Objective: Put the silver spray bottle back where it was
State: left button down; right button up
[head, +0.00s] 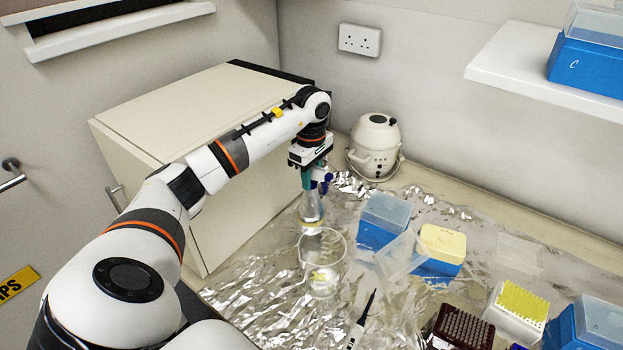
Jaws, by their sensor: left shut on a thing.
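My left gripper (314,178) reaches in over the beige cabinet and points down near the back of the bench. It is shut on the spray bottle (311,208) at its teal and blue head. The bottle's silvery, see-through body hangs upright below the fingers, just behind the glass beaker. I cannot tell whether its base touches the foil or is a little above it. My right gripper is not in view.
A glass beaker (336,275) stands right in front of the bottle. A cream round device (373,150) stands at the wall. Pipette tip boxes (384,212) and a pipette (361,322) lie to the right and front. Crumpled foil (255,285) covers the bench; the cabinet (190,110) is at left.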

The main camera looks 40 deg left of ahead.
pick_arm(q)
notch_tip(320, 180, down, 3)
jog(key=shift+r+b, duration=0.15)
jog(key=shift+b, duration=0.65)
jog(key=shift+f, duration=0.3)
jog(key=c, duration=1.1)
grip_release()
jog(key=shift+s, duration=0.1)
notch_tip(320, 180, up, 8)
jog(key=p, duration=0.5)
jog(key=shift+f, duration=0.1)
